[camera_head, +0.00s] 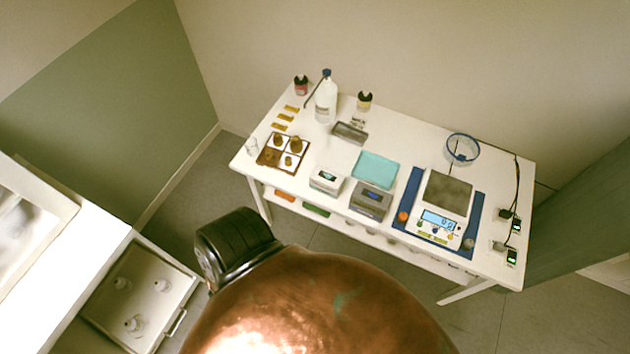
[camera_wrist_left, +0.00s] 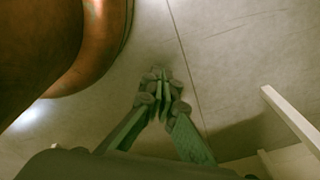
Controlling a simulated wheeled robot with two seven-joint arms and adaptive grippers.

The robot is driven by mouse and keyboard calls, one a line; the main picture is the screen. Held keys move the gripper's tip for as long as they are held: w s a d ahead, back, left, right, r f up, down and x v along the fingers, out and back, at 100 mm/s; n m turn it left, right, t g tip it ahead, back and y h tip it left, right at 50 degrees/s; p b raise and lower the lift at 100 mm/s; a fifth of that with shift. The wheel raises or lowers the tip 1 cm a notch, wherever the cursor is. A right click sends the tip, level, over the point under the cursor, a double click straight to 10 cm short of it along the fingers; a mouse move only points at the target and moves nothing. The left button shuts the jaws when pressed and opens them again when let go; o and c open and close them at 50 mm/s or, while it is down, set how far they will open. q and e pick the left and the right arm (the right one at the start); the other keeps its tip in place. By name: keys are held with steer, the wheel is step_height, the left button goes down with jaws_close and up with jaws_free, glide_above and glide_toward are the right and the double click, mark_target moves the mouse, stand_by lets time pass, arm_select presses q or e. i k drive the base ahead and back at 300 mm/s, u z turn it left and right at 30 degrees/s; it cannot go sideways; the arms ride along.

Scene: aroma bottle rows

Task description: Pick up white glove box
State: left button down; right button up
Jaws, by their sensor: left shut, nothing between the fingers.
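A small white box (camera_head: 327,180) with a dark mark on its top sits near the front edge of the white table (camera_head: 407,147) in the head view; it looks like the glove box. A grey-blue box (camera_head: 371,200) stands just right of it. My left gripper (camera_wrist_left: 165,90) shows only in the left wrist view. Its fingers are together with nothing between them, over bare floor. No white box shows in that view. My right gripper is in neither view.
A large copper dome (camera_head: 310,312) fills the bottom of the head view, in front of the table. The table also holds a teal tray (camera_head: 376,169), a scale (camera_head: 446,195) on a blue mat, a white bottle (camera_head: 326,104) and a brown sample tray (camera_head: 270,157). An open drawer (camera_head: 177,270) is at lower left.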

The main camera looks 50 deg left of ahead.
mark_target(328, 182)
steer(key=u, duration=1.3)
